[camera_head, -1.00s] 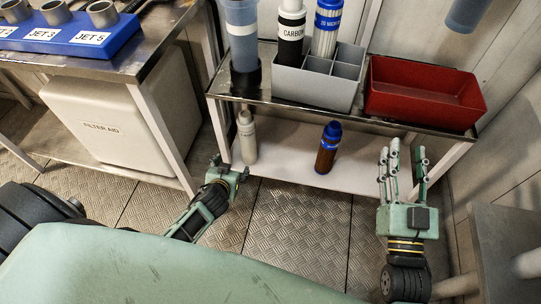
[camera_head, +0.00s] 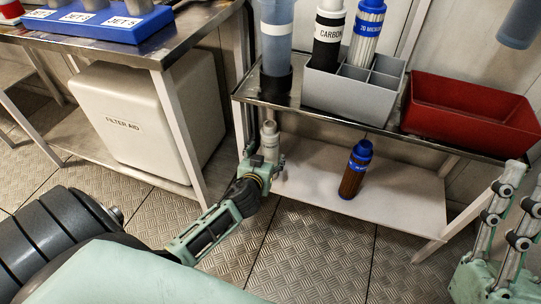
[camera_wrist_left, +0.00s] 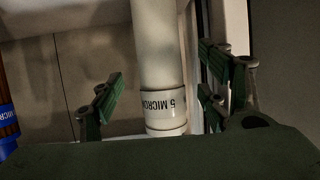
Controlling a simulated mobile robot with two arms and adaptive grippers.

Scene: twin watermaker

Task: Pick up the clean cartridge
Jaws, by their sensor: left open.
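A white cartridge (camera_head: 269,138) stands upright on the lower shelf, near its left end. In the left wrist view the white cartridge (camera_wrist_left: 157,50) carries a "5 MICRON" label and stands between the parted fingers of my left gripper (camera_wrist_left: 163,88). My left gripper (camera_head: 264,166) is open at the cartridge's lower part, with no clear contact visible; it hides the cartridge's base in the head view. A brown cartridge with blue ends (camera_head: 353,172) stands to the right on the same shelf. My right gripper (camera_head: 512,195) is at the right edge, fingers apart and empty.
The upper shelf holds a blue-grey housing (camera_head: 277,45), a grey divided caddy (camera_head: 335,95) with a carbon and a 20 micron cartridge, and a red bin (camera_head: 470,118). A metal bench with a filter aid box (camera_head: 140,125) stands left. The lower shelf (camera_head: 400,195) is bare at right.

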